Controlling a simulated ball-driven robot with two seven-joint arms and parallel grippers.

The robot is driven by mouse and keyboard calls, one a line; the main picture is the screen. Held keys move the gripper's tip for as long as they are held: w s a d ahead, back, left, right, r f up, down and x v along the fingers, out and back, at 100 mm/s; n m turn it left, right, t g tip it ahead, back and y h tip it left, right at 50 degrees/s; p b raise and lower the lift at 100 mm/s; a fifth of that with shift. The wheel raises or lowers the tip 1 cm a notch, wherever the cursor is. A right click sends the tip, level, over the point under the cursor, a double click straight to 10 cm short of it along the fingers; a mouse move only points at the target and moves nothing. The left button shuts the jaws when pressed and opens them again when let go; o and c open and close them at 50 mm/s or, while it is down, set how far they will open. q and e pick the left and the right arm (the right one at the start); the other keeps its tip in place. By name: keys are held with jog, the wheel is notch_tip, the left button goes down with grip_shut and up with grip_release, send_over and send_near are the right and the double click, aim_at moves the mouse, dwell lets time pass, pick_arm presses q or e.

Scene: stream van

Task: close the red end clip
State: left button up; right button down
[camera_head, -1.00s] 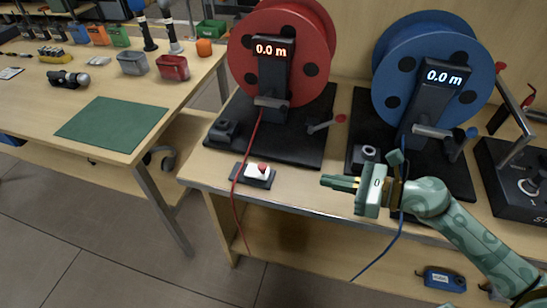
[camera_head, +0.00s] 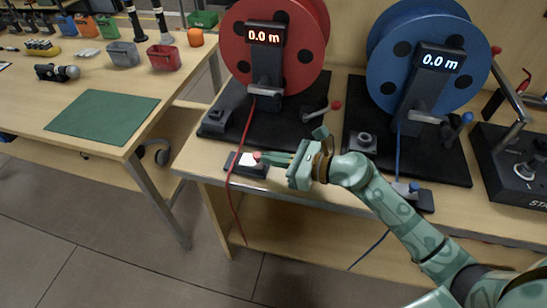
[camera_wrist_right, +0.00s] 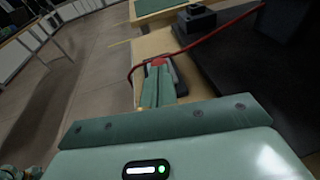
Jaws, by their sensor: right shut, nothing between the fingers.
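The red end clip (camera_head: 238,168) is a small dark base with a white part and a red knob, at the bench's front edge before the red reel (camera_head: 285,75). The red cable (camera_head: 246,132) runs from the reel down over the clip and off the edge. My right gripper (camera_head: 264,157) is shut and empty, its fingertips at the red knob. In the right wrist view the fingertips (camera_wrist_right: 158,82) overlap the clip (camera_wrist_right: 179,82), with the knob just past them; contact is unclear. The fingers partly hide the clip, so its lever position is hard to tell. My left gripper is out of view.
A blue reel (camera_head: 385,70) stands to the right, with a blue end clip (camera_head: 424,200) before it, partly behind my right arm. A crank (camera_head: 322,110) sits behind my gripper. The left table holds a green mat (camera_head: 103,117); open floor lies between.

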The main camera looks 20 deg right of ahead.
aim_at(257, 156)
jog(key=shift+w+a+r+p, duration=0.1)
jog(key=shift+w+a+p, duration=0.15)
jog(key=shift+w+a, duration=0.5)
jog(key=shift+w+a+p, duration=0.2)
jog(key=shift+w+a, duration=0.2)
jog(key=shift+a, duration=0.5)
